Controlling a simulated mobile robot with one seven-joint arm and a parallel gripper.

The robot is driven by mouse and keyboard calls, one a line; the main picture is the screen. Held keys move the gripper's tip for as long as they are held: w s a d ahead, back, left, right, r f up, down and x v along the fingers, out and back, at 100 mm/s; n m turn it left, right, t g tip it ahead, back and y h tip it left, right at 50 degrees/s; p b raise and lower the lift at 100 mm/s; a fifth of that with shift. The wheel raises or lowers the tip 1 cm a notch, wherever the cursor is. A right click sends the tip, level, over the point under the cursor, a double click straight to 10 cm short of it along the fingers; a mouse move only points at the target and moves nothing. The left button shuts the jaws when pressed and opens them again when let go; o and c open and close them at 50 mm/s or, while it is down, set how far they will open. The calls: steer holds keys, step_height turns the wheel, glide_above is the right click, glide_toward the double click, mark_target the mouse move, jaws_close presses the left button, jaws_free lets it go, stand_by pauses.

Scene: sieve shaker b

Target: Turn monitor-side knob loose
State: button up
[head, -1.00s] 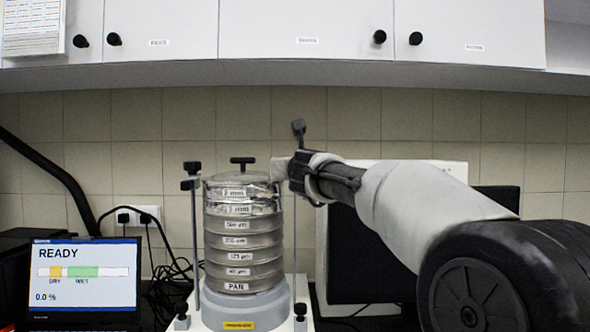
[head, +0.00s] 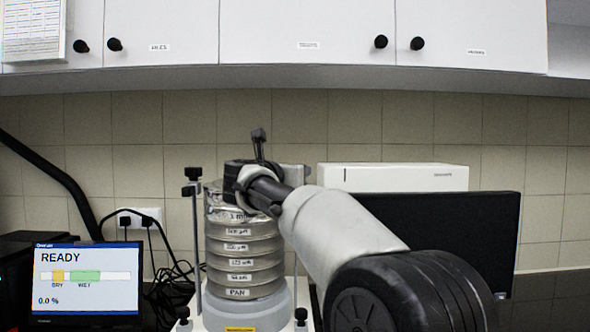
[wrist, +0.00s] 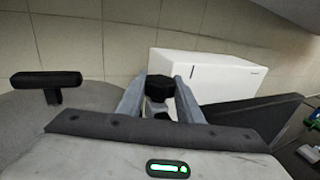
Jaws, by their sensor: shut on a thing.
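The sieve shaker carries a stack of labelled metal sieves (head: 244,250) between two upright rods. The monitor-side knob (wrist: 160,88) is black and sits between my gripper's two grey fingers in the wrist view. My gripper (wrist: 159,96) is shut on it. The other clamp knob (head: 193,173) is black, on top of the left rod. The lid's black T-handle (wrist: 46,84) shows at the left of the wrist view.
A dark monitor (head: 450,225) stands right of the shaker, with a white box (head: 390,177) behind it. A READY display (head: 85,280) stands at the left. White cupboards (head: 300,30) hang above. Cables run along the tiled wall.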

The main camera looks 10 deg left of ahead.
steer(key=shift+r, duration=0.1)
steer(key=o, duration=1)
steer(key=shift+o, duration=0.2)
steer(key=s+a+b, duration=0.2)
steer(key=s, duration=1.5)
steer(key=shift+s, duration=0.1)
